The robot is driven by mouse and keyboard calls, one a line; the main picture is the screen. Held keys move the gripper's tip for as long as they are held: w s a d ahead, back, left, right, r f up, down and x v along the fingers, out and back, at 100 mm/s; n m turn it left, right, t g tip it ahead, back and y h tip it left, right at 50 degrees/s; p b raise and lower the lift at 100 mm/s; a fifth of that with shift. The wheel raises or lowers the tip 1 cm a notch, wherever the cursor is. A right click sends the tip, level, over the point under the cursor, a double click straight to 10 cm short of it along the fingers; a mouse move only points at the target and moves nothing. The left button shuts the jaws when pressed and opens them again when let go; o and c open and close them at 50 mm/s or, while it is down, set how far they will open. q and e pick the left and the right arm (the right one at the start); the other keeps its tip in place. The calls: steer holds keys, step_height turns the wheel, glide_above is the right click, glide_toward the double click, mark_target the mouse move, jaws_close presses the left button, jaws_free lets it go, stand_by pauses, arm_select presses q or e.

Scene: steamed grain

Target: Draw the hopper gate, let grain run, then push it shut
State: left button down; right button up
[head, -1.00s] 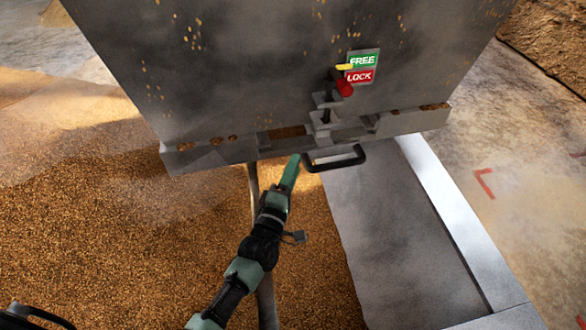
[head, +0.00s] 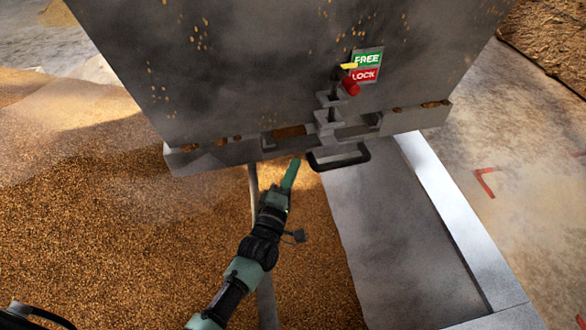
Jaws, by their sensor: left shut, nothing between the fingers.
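The grey metal hopper (head: 250,70) fills the upper middle of the head view, with loose grains stuck on its face. The hopper gate's black handle (head: 343,163) is a U-shaped bar below the hopper's lower edge. A latch with a red knob (head: 351,87) and a yellow pointer stands beside a FREE/LOCK sign (head: 366,60); the pointer is at the FREE half. My left gripper (head: 293,163) is shut and empty, its green fingertips just left of the handle and apart from it. My right gripper is not in view.
A wide bed of grain (head: 120,240) spreads under and left of the hopper. A grey metal plate (head: 395,240) with a pale raised border (head: 450,215) lies to the right. Dust hangs over the left side. Red floor marks (head: 485,182) are at the far right.

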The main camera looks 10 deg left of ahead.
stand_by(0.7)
arm_select(q)
steer(key=c, duration=1.3)
jaws_free()
steer(key=v, duration=0.7)
steer(key=shift+s+b, duration=0.4)
steer(key=shift+f, duration=0.15)
